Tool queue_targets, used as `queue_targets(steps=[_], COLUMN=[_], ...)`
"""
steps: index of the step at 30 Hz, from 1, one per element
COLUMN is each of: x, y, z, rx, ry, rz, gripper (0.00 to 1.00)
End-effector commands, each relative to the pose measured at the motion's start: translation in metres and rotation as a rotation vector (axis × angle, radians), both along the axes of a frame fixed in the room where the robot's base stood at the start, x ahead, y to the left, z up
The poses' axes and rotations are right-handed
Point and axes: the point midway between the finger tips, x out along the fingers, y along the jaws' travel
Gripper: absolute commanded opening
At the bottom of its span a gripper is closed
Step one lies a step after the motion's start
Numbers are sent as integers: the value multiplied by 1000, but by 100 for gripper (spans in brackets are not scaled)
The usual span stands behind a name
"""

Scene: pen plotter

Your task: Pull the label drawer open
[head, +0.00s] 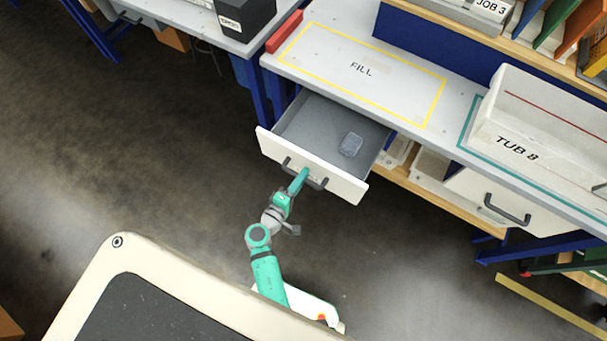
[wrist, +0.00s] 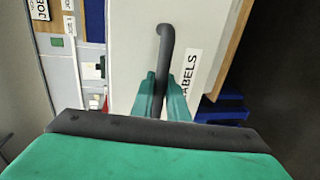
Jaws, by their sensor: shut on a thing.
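The label drawer (head: 340,182) stands pulled out from under the bench, with its white front well clear of the bench edge. Its grey inside shows, with a small clear box (head: 351,144) lying in it. My green gripper (head: 303,173) is at the dark bar handle (head: 318,184) on the drawer front. In the wrist view the gripper's two fingers (wrist: 162,88) are on either side of the handle (wrist: 162,55), shut on it. A label (wrist: 190,80), partly hidden by a finger and reading "ABELS", is beside the handle on the white front.
The bench top above has a yellow-outlined area marked FILL (head: 361,70). A white tub marked TUB 8 (head: 517,147) stands to the right, over another drawer that is closed (head: 500,200). Bare dark floor (head: 160,150) lies left of the open drawer.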

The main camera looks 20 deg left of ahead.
Motion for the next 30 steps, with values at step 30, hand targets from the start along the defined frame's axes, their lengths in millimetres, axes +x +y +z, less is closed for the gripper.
queue_targets(steps=[30], x=[-74], y=[9], z=[14], rx=[0], ry=[2], rz=[3], gripper=[22])
